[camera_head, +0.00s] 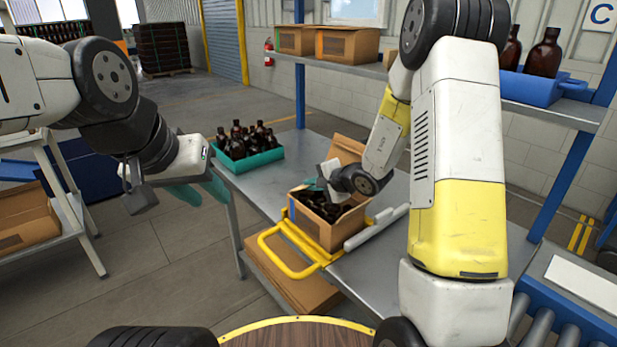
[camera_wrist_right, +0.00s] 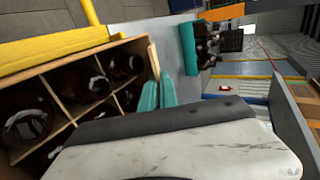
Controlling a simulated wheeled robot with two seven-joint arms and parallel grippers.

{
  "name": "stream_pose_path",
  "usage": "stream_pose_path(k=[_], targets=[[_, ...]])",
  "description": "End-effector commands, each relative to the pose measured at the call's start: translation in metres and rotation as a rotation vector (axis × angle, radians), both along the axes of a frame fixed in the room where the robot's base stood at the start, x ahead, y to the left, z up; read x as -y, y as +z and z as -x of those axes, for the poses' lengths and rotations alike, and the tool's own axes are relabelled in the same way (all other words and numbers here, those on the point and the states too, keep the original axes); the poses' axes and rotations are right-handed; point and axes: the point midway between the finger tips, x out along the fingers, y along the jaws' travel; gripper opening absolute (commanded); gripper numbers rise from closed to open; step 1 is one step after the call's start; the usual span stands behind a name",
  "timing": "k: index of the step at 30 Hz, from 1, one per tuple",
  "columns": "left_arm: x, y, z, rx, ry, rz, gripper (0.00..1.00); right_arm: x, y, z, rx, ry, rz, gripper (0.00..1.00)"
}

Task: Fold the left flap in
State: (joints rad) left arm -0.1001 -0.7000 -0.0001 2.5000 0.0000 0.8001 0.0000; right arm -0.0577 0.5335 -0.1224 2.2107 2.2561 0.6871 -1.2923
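An open cardboard box (camera_head: 322,232) stands on the metal table with dark amber bottles in its divided inside. A tall flap (camera_head: 346,149) stands up at its back. The right wrist view shows the bottles (camera_wrist_right: 88,85) and cardboard dividers, and a pale upright strip of cardboard (camera_wrist_right: 153,62) at the box's edge. I cannot tell which edge is the left flap. My right gripper (camera_head: 317,184) is at the box's far left rim; its teal fingers (camera_wrist_right: 158,93) are close together beside that strip, with nothing visible between them. My left gripper (camera_head: 200,191) is open and empty, left of the table.
A teal crate of bottles (camera_head: 247,160) stands at the table's far left. A yellow frame (camera_head: 285,257) lies against the box's front left. A shelf (camera_head: 558,108) with boxes and a blue bin runs behind. A roller conveyor (camera_head: 545,325) is at the right.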

Motion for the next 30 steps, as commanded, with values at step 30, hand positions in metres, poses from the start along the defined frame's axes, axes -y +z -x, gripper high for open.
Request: stream_pose_path(k=[30], targets=[[0.0000, 0.0000, 0.0000, 0.000, 0.000, 0.000, 0.36, 0.0021, -0.0023, 0.0016, 0.079, -0.001, -0.053, 0.26]])
